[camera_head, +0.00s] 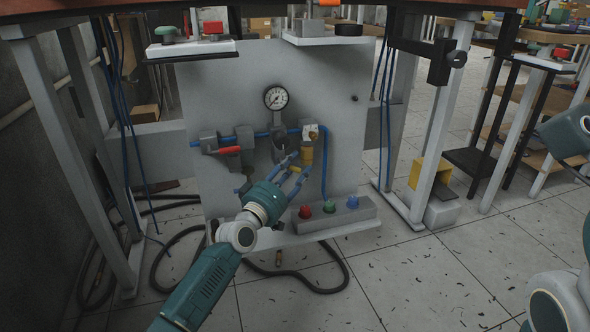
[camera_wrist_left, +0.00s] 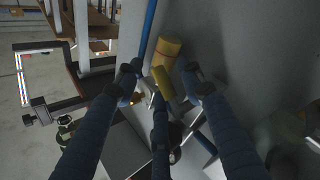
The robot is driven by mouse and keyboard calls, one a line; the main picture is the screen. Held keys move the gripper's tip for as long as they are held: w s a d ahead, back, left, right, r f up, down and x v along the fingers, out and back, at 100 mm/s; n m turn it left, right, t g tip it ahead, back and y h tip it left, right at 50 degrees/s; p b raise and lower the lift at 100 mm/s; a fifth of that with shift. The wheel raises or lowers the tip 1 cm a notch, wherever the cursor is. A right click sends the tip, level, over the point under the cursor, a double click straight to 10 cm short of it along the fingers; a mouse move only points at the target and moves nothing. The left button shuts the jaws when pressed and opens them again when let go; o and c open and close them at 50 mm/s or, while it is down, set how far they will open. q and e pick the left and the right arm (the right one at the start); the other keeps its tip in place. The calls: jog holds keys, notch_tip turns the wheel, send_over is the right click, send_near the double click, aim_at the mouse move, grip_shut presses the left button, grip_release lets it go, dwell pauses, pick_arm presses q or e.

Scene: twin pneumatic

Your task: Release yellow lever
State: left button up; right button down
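The yellow lever (camera_head: 296,169) shows small between my left gripper's fingers in the head view. In the left wrist view the lever (camera_wrist_left: 163,82) sticks out below a brass cylinder (camera_wrist_left: 168,50). My left gripper (camera_head: 291,168) has its blue fingers spread around the lever. In the left wrist view the gripper (camera_wrist_left: 160,80) has one finger on each side of the lever, with gaps, and a third finger below it. Whether that third finger touches the lever, I cannot tell. My right gripper is not in view; only parts of my right arm show.
A grey panel (camera_head: 220,90) carries a round gauge (camera_head: 276,97), a red-handled valve (camera_head: 225,150) and blue tubing. A box with red, green and blue buttons (camera_head: 330,206) sits at its foot. Dark hoses (camera_head: 160,255) lie on the floor. Open floor lies to the right.

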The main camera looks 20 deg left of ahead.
pick_arm(q)
jog(key=v, duration=1.2)
